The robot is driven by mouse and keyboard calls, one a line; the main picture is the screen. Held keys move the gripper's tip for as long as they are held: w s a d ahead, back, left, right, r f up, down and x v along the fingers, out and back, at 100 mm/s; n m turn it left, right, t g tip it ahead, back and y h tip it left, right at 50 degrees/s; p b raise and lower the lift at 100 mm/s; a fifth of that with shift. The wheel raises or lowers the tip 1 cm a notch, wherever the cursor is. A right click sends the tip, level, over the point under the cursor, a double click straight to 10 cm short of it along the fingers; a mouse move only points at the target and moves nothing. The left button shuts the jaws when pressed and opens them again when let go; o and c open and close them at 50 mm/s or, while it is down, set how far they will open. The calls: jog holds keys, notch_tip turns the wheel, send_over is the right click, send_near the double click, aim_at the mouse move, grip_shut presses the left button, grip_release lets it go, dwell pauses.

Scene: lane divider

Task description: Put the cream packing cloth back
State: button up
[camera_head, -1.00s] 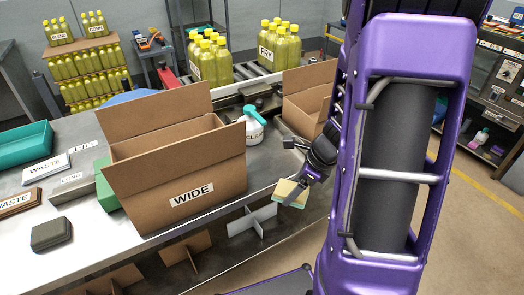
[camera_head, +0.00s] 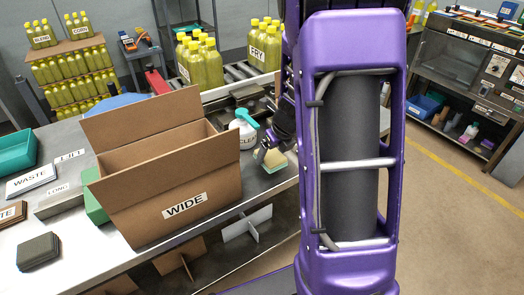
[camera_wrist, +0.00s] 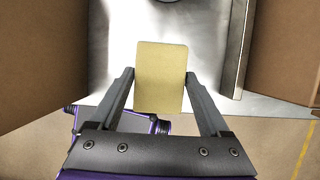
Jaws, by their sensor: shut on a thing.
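The cream packing cloth is a flat cream-yellow rectangle; it shows in the wrist view (camera_wrist: 160,85) between my gripper's two fingers (camera_wrist: 159,76). In the head view the cloth (camera_head: 272,163) is small, with a greenish lower edge, and my gripper (camera_head: 263,152) holds it near the front edge of the metal bench (camera_head: 62,262). My gripper is shut on it.
In the wrist view, cardboard walls (camera_wrist: 40,70) (camera_wrist: 285,50) flank a bare metal strip. A dark grey pad (camera_head: 38,251) lies at the left.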

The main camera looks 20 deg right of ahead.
aim_at(271, 155)
jog(key=w, duration=0.3)
jog(key=w+a, duration=0.1)
jog(key=w, duration=0.1)
jog(key=shift+f, duration=0.1)
notch_tip(271, 155, down, 4)
jog(key=shift+r+b, duration=0.25)
jog(key=shift+b, duration=0.3)
jog(key=shift+r, duration=0.1)
jog(key=o, duration=1.2)
jog(key=shift+c, duration=0.2)
jog(key=shift+r, duration=0.1)
jog(key=p+v, duration=0.3)
jog(key=v, duration=0.9)
jog(key=shift+d+p, duration=0.1)
jog(key=shift+p, duration=0.2)
